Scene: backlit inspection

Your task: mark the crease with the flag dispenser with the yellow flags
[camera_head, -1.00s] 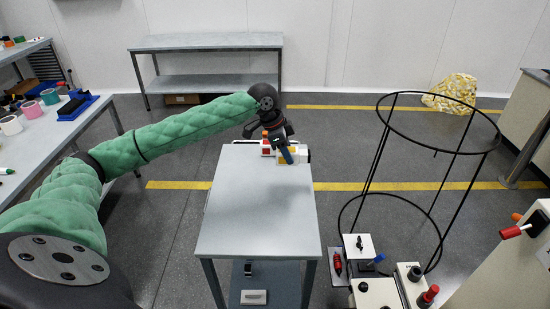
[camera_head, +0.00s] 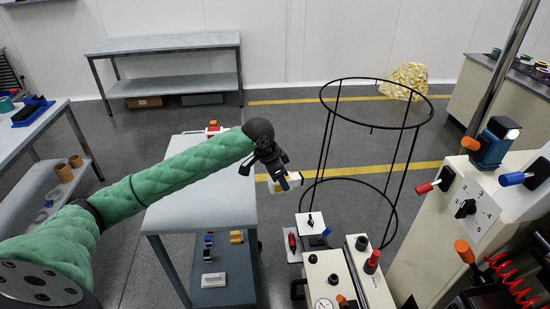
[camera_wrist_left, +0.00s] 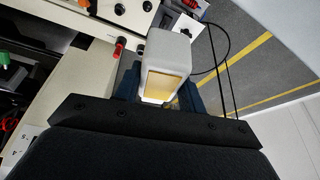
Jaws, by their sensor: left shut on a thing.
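The white flag dispenser with yellow flags (camera_head: 279,187) is held in my left gripper (camera_head: 285,180), in the air just right of the grey table. In the left wrist view the dispenser (camera_wrist_left: 168,52) sits between the two dark blue fingers, its yellow face towards the camera. My left gripper is shut on it. A second white dispenser with red (camera_head: 213,129) stands at the far end of the grey table (camera_head: 185,195). I cannot make out a crease in either view. My right gripper is not in view.
A black wire hoop frame (camera_head: 330,100) stands right of the table. Cream control boxes (camera_head: 325,275) with knobs stand at the front, and a cream machine panel (camera_head: 425,215) is at the right. A yellow-and-white crumpled thing (camera_head: 407,80) lies by the back wall.

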